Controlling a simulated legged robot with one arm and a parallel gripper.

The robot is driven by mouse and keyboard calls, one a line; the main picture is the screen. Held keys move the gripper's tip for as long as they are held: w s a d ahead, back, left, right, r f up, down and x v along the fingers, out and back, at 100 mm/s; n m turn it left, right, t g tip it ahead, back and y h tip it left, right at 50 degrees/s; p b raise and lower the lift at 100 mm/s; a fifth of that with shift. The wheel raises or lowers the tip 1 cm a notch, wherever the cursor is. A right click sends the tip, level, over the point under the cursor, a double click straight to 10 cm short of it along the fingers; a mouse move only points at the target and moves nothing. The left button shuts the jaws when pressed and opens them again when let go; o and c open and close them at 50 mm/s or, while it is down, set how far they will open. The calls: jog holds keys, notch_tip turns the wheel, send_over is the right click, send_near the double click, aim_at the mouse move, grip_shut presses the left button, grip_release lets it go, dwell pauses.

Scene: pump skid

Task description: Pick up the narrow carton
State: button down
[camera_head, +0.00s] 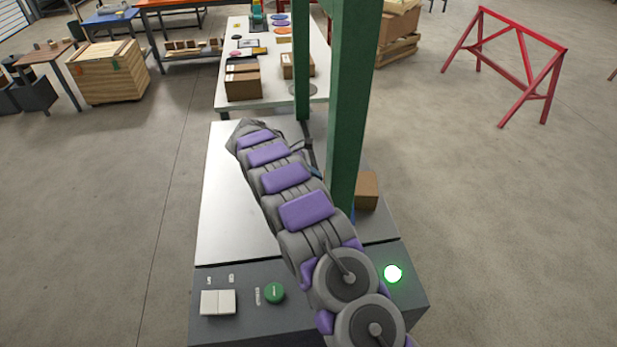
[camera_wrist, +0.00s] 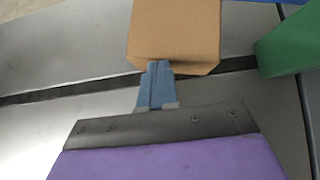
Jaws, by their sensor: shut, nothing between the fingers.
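A plain brown carton (camera_wrist: 175,30) stands at the top middle of the wrist view, on a grey metal surface. My gripper (camera_wrist: 158,68) has blue fingers that are closed together, with nothing between them. Their tips overlap the near lower edge of the carton in the picture; I cannot tell whether they touch it. In the head view a small brown carton (camera_head: 367,190), likely the same one, stands on the grey deck just right of a green post, which partly hides it. My gripper is hard to make out in the head view.
Green posts (camera_head: 353,90) rise beside my arm; a green part (camera_wrist: 290,45) is right of the carton. A grey panel (camera_head: 240,320) carries a green button and lit lamp. A white table (camera_head: 232,112) behind holds several cartons. A red trestle (camera_head: 530,85) stands right, with open floor around.

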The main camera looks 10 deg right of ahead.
jog(key=shift+a, duration=0.25)
jog(key=d+p, duration=0.5)
jog(key=d, duration=0.2)
jog(key=shift+r, duration=0.2)
jog(key=shift+d+f, duration=0.2)
jog(key=shift+d, duration=0.45)
jog(key=shift+a, duration=0.15)
